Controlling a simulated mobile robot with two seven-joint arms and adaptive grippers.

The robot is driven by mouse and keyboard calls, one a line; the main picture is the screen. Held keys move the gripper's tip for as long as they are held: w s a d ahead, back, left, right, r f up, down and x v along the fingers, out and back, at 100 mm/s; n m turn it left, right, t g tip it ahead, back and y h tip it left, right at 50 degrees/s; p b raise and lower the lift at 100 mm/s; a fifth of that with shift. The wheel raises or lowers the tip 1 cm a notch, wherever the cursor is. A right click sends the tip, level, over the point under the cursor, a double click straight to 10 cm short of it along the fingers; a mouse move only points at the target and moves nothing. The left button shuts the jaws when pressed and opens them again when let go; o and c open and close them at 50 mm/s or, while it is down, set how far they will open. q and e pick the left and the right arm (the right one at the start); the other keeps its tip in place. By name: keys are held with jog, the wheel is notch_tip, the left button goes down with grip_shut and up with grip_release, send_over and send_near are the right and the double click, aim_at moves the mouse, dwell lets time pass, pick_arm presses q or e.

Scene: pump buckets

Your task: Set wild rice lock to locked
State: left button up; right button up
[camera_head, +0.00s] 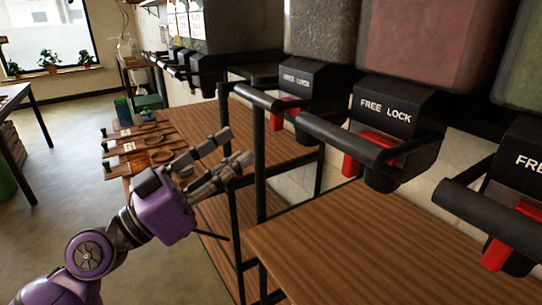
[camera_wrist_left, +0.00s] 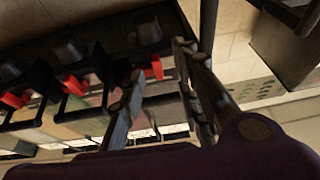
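A row of black dispensers with "FREE LOCK" labels and red levers hangs at the right of the head view. The nearer dispenser (camera_head: 395,112) has a red lever (camera_head: 368,150) and sits under a reddish bin. The one beyond has a red lever (camera_head: 288,107) and sits under a dark, speckled bin (camera_head: 322,30). No grain name is readable, so I cannot tell which is wild rice. My left gripper (camera_head: 234,146) is open and empty, apart from the levers, left of and below the dark-bin dispenser. In the left wrist view its fingers are spread, with a red lever (camera_wrist_left: 153,70) beyond them.
A wooden shelf (camera_head: 375,245) on a black frame lies under the dispensers. Black bars (camera_head: 320,130) stick out in front of them. Wooden boards with scoops (camera_head: 150,140) lie on a lower shelf behind my gripper. Open floor (camera_head: 75,170) is at left.

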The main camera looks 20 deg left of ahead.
aim_at(272, 121)
pick_arm(q)
jog(key=shift+m+h, duration=0.3)
jog(key=shift+h, duration=0.2)
jog(key=w+d+r+p, duration=0.4)
jog(key=r+p, duration=0.1)
jog(key=shift+w+d, duration=0.2)
jog(key=shift+w, duration=0.1)
jog(key=shift+w+d, duration=0.25)
jog(key=shift+f, duration=0.1)
jog(key=c, duration=0.7)
grip_shut()
